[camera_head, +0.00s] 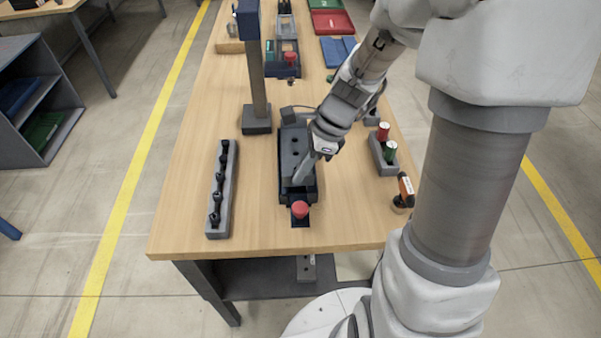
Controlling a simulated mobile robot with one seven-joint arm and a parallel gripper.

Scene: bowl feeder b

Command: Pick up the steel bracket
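A grey steel piece with dark holes (293,147), which looks like the steel bracket, lies in a dark fixture (284,192) in the middle of the near half of the table. My gripper (299,182) points down and to the left, with its tip at the near end of the fixture. The fingertips overlap the near part of the grey piece in this view. I cannot tell whether they touch it, or whether they are open or shut. My gripper and wrist hide part of the fixture's right side.
A red button (299,209) sits just in front of the fixture. A grey rack with several black tools (216,190) stands left. A post (258,90) rises behind.

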